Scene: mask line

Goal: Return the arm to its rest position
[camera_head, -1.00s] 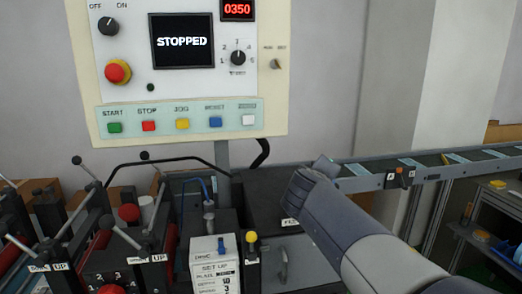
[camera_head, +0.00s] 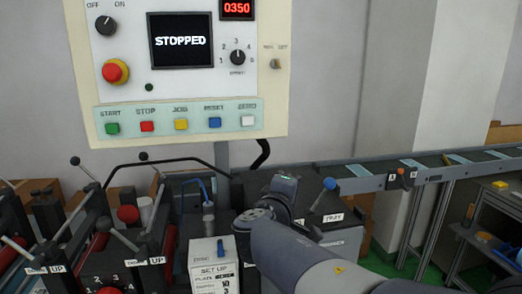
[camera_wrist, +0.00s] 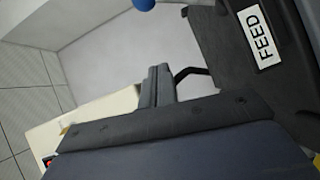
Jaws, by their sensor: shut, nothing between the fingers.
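My arm reaches in from the bottom right of the head view, with its grey forearm low and its dark wrist bent up near the middle. My gripper (camera_wrist: 157,84) shows in the wrist view as two dark fingers pressed together, with nothing between them. In the head view, the fingers cannot be made out clearly at the wrist. The wrist is in front of the dark machine housing (camera_head: 345,203), below the control panel.
The control panel (camera_head: 188,84) reads STOPPED. A blue-knobbed lever (camera_head: 330,183) stands just right of my wrist. A conveyor (camera_head: 440,168) runs right. The wrist view shows a FEED label (camera_wrist: 258,39).

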